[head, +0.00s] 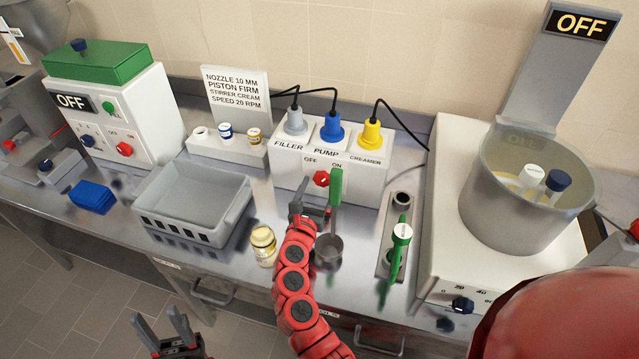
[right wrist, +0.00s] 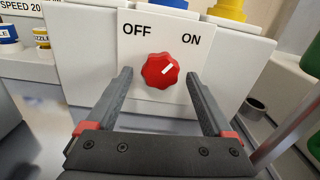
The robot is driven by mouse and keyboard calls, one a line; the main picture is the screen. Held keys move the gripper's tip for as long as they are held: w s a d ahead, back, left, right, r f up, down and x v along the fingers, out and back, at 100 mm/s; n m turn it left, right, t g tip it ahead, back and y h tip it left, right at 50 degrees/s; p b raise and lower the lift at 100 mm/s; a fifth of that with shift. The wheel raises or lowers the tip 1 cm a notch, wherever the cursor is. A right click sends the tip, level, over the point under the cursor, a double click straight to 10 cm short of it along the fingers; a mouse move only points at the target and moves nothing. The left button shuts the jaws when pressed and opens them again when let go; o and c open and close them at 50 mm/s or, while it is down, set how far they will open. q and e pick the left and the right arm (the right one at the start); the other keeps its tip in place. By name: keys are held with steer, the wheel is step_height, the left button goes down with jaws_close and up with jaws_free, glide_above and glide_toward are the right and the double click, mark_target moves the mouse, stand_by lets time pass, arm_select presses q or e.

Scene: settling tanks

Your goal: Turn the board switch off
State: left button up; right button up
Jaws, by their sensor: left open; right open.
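The board switch (head: 321,178) is a red knob on the front of the white socket board (head: 368,190), between the printed words OFF and ON. In the right wrist view, the knob (right wrist: 160,70) has a white mark pointing up and right, towards ON. My right gripper (head: 314,207) is open in front of the board. In its wrist view, its dark fingers stand left and right of the knob, with nothing held. I cannot tell whether they touch it. My left gripper (head: 165,335) is open and empty at the lower left, low in front of the bench.
Filler, pump and creamer plugs (head: 331,127) top the board.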

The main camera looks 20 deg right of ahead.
steer(key=shift+d, duration=0.1)
jaws_close()
steer(key=n+b, duration=0.1)
steer(key=b, duration=0.2)
steer(key=shift+d+f, duration=0.1)
steer(key=shift+f, duration=0.2)
steer(key=shift+r+n+b, duration=0.1)
steer(key=shift+n+b, duration=0.7)
steer(key=shift+n, duration=0.2)
steer(key=shift+r+n, duration=0.15)
steer(key=shift+n, duration=0.65)
steer(key=n, duration=0.1)
steer(key=n+p, duration=0.1)
steer(key=n, duration=0.1)
steer(key=shift+r+n, duration=0.2)
steer(key=shift+n, duration=0.1)
steer(key=n+p, duration=0.3)
steer(key=n, duration=0.2)
steer(key=shift+n, duration=0.3)
steer(key=shift+f, duration=0.1)
